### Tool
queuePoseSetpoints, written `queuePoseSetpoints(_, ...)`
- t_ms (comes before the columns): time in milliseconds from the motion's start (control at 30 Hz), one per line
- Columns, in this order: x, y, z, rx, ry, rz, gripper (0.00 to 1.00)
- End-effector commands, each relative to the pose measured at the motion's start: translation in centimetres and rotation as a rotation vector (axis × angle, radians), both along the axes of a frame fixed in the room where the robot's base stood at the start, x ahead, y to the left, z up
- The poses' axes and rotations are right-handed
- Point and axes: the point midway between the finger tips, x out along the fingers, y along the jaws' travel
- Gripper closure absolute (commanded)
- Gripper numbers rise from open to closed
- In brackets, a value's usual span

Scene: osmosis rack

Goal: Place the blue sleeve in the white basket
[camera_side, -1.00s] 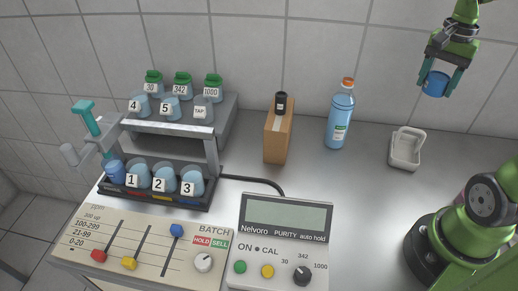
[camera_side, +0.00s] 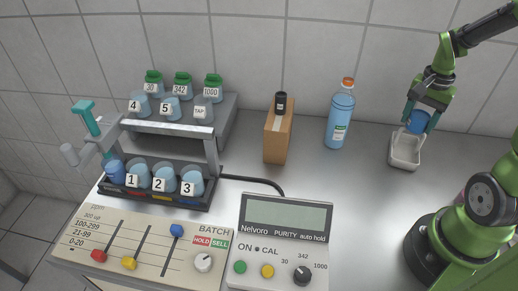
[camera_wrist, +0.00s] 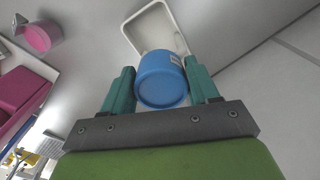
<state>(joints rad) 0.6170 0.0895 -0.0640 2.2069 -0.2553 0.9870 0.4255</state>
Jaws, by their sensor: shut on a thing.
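The blue sleeve (camera_side: 417,122) is held between the two teal fingers of my gripper (camera_side: 420,120). The white basket (camera_side: 404,153) stands on the bench at the right in the side view. The sleeve is at the basket's upper part in that picture, and hides some of its far rim. In the wrist view the sleeve (camera_wrist: 162,80) sits between the fingers of my gripper (camera_wrist: 161,88), with the white basket (camera_wrist: 137,22) beyond it and partly hidden by it. I cannot tell whether the sleeve touches the basket.
A blue bottle with an orange cap (camera_side: 340,115) stands left of the basket. A brown box (camera_side: 278,137) with a black-capped item on top is further left. A rack with numbered containers (camera_side: 160,185) and a meter (camera_side: 280,240) fill the left and front. Bench around the basket is clear.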

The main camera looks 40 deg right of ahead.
Motion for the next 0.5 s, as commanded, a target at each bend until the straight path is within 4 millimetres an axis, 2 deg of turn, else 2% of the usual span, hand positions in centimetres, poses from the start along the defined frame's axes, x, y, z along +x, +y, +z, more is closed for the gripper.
queuePoseSetpoints(233, 0.0, 0.0, -0.27, 0.0, 0.0, 0.0, 0.7)
queuePoseSetpoints(267, 0.0, -0.01, -0.26, 0.0, 0.0, 0.0, 0.37)
queuePoseSetpoints(400, 0.0, -0.01, -0.22, 0.0, 0.0, 0.0, 0.16)
queuePoseSetpoints(500, 0.01, -0.01, -0.21, 0.0, 0.0, 0.0, 0.15)
